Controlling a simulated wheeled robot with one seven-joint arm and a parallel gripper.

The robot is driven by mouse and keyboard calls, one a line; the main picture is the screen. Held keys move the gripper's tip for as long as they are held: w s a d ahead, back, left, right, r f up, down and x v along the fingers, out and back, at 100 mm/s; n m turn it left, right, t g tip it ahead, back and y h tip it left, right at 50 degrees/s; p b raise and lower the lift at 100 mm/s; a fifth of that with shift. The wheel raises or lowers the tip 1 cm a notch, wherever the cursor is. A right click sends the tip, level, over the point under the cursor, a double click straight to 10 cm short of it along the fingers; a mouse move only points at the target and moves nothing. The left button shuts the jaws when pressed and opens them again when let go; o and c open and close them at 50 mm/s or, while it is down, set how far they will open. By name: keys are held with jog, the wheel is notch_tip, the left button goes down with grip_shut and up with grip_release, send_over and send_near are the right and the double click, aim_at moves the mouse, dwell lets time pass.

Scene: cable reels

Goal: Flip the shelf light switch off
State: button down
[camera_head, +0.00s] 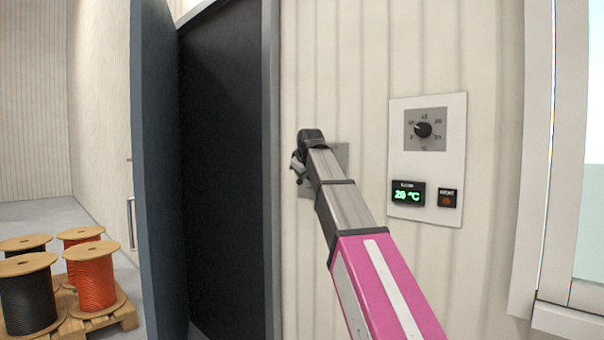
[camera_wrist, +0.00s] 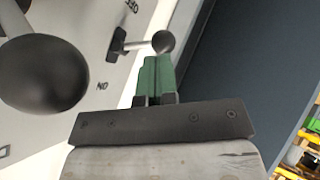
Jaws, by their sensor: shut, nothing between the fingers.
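A grey switch plate (camera_head: 342,156) is on the ribbed wall just right of the dark doorway, mostly hidden behind my arm. In the wrist view the plate (camera_wrist: 85,28) carries two levers with dark ball ends. The near lever's ball (camera_wrist: 45,75) is large at the left; the far lever's ball (camera_wrist: 162,42) is by my fingertips. OFF and ON are printed on the plate beside the far lever. Which lever is the shelf light's I cannot tell. My gripper (camera_wrist: 156,62) is shut and empty, its green fingertips close to the far ball; contact is unclear. My gripper (camera_head: 299,168) also shows in the head view.
A thermostat panel (camera_head: 455,160) with a dial and a green 20 °C display is on the wall to the right. An open dark door (camera_head: 158,180) stands left of the plate. Cable reels (camera_head: 92,275) stand on a pallet at lower left. A window frame (camera_head: 540,200) is at far right.

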jog(key=shift+r, duration=0.15)
jog(key=shift+r, duration=0.65)
jog(key=shift+s, duration=0.1)
jog(key=s+f+v, duration=0.2)
jog(key=v, duration=1.1)
jog(key=shift+s+a, duration=0.2)
jog(key=shift+a, duration=0.05)
